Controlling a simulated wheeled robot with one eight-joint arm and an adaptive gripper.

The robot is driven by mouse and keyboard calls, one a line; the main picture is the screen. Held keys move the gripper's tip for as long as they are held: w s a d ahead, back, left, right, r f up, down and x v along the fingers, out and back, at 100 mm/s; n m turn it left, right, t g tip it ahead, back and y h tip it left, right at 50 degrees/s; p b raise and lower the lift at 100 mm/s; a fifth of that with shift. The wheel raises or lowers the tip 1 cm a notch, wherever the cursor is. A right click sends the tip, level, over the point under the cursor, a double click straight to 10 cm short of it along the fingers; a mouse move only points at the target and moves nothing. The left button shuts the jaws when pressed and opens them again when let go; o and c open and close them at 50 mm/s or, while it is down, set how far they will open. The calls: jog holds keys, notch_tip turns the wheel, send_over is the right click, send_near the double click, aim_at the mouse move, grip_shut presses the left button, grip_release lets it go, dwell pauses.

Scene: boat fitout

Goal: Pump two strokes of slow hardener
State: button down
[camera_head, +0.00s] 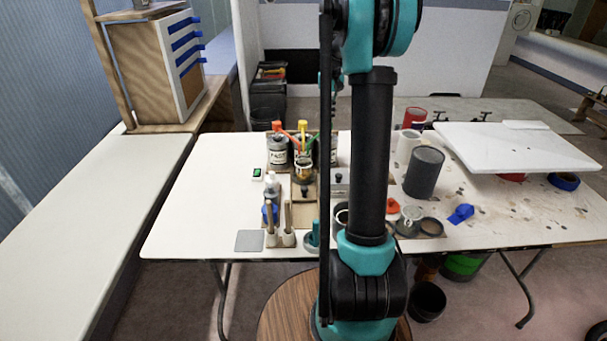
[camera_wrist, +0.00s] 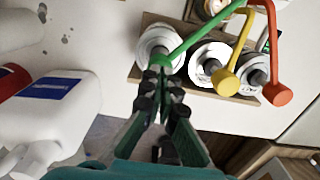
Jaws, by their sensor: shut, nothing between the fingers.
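Three pump containers with white tops stand in a row on a wooden base. In the wrist view they carry a green pump head (camera_wrist: 158,62), a yellow pump head (camera_wrist: 226,82) and an orange-red pump head (camera_wrist: 277,94). In the head view the orange-red head (camera_head: 277,126) is above a can labelled FAST (camera_head: 277,151), and the yellow head (camera_head: 302,125) is beside it. I cannot read which container is slow hardener. My gripper (camera_wrist: 163,82) is shut and empty, its fingertips at or just above the green head; contact is unclear. My arm hides part of the pumps in the head view.
A white jug with a blue label (camera_wrist: 48,98) is left of my gripper in the wrist view. A grey can (camera_head: 424,172) and a white board (camera_head: 515,147) are on the table's right. The table's left part (camera_head: 195,210) is clear.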

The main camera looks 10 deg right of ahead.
jog(key=shift+f, duration=1.25)
jog(key=shift+r, duration=2.15)
jog(key=shift+r, duration=1.5)
